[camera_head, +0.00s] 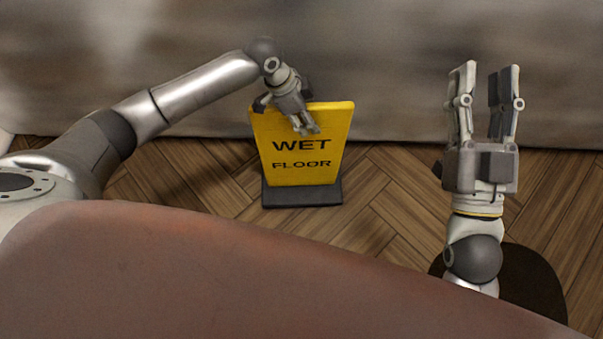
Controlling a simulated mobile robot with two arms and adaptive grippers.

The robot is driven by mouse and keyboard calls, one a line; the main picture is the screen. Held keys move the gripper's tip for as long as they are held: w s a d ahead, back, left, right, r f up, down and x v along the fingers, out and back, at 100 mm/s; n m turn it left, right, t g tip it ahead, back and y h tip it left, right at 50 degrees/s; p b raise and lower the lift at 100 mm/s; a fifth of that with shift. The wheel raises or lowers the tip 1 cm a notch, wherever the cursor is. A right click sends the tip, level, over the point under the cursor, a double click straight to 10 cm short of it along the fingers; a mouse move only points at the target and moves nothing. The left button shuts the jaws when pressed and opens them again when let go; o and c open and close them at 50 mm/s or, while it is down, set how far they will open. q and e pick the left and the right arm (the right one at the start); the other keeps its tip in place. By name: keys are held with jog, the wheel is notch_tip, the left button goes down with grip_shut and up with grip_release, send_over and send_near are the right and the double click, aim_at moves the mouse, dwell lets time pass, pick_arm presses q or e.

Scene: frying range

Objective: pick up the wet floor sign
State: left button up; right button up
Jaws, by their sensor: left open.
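The wet floor sign (302,174) is a yellow panel with black "WET FLOOR" lettering on a dark base (302,193). It stands upright on the wood floor near the wall. My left gripper (306,128) is at the sign's top edge, its fingers in front of the upper part of the panel. It is open; whether a finger is behind the panel or touches it is hidden. My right gripper (486,85) is open and empty, fingers pointing up in the picture, well to the right of the sign.
A grey, blotchy wall (400,60) runs close behind the sign. The herringbone wood floor (385,205) is clear on both sides of the sign. A large reddish-brown surface (180,270) fills the lower foreground and hides the floor below it.

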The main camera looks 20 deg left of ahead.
pick_arm(q)
jog(key=shift+c, duration=0.2)
dwell(0.5)
grip_shut()
dwell(0.3)
jog(key=shift+w+r, duration=0.15)
